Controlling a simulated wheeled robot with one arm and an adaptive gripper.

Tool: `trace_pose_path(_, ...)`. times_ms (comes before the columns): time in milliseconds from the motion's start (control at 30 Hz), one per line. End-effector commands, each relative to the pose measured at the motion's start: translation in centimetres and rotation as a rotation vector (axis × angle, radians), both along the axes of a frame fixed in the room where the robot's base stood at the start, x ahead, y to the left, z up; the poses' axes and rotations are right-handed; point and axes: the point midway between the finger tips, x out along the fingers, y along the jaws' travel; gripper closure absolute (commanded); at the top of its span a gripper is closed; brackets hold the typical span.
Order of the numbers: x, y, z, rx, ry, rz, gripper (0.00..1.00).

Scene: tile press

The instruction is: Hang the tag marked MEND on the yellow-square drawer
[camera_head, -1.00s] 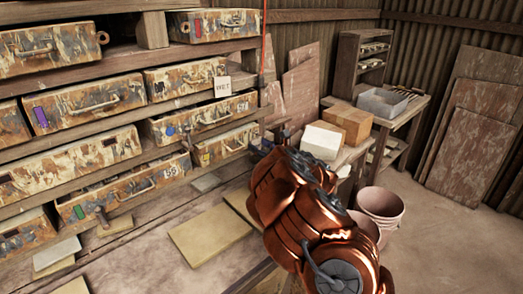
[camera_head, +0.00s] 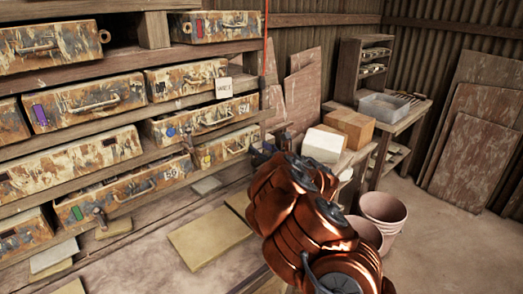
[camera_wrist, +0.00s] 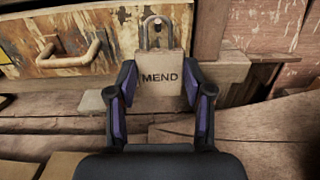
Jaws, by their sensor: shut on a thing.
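The tag marked MEND (camera_wrist: 160,77) is a pale, upright plate with a grey metal loop (camera_wrist: 144,32) at its top. My gripper (camera_wrist: 160,92) is shut on it, one finger at each side edge. The yellow-square drawer (camera_wrist: 75,65) is just behind and left of the tag; its yellow patch shows at the left edge. In the head view this drawer (camera_head: 232,145) is at the right end of a lower shelf. The loop stands in front of the drawer's right end; I cannot tell whether it is around anything there. In the head view the tag cannot be made out.
A white tag (camera_head: 223,88) hangs on a drawer above. Other paint-worn drawers fill the wooden rack (camera_head: 150,58). A bench (camera_head: 403,122) with boxes and a grey bin (camera_head: 385,106) stands right of my arm. Buckets (camera_head: 381,207) stand on the floor.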

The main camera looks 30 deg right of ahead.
Motion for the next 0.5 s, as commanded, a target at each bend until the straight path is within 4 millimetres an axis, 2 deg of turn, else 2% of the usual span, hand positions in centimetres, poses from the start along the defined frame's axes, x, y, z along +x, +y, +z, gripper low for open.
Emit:
trace_pose_path(133, 0.0, 0.0, 0.0, 0.0, 0.0, 0.0, 0.82)
trace_pose_path(167, 0.0, 0.0, 0.0, 0.0, 0.0, 0.0, 0.47)
trace_pose_path(400, 0.0, 0.0, -0.01, 0.0, 0.0, 0.0, 0.22)
trace_pose_path(500, 0.0, 0.0, -0.01, 0.0, 0.0, 0.0, 0.2)
